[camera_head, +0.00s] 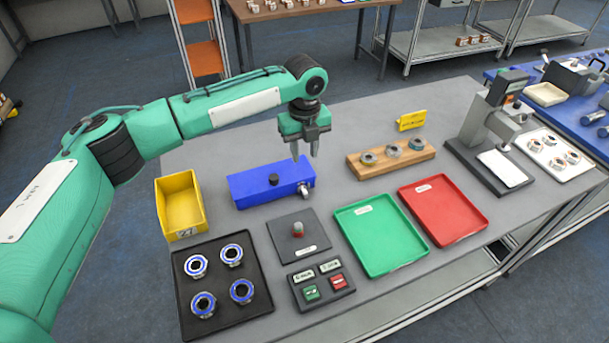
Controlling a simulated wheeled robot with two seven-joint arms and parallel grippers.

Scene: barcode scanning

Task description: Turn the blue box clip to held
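The blue box (262,186) lies on the grey table, left of the middle in the head view. A dark round knob stands on its top. A small metallic clip or fitting (306,189) shows at its right end; its exact setting is too small to tell. My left gripper (305,157) points down above the right end of the box. Its two fingers are apart with nothing visible between them, and it appears clear of the box. My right gripper is not in view.
A yellow bin (180,204) stands left of the box. Green (381,240) and red (443,209) trays and a wooden ring stand (391,158) lie right.

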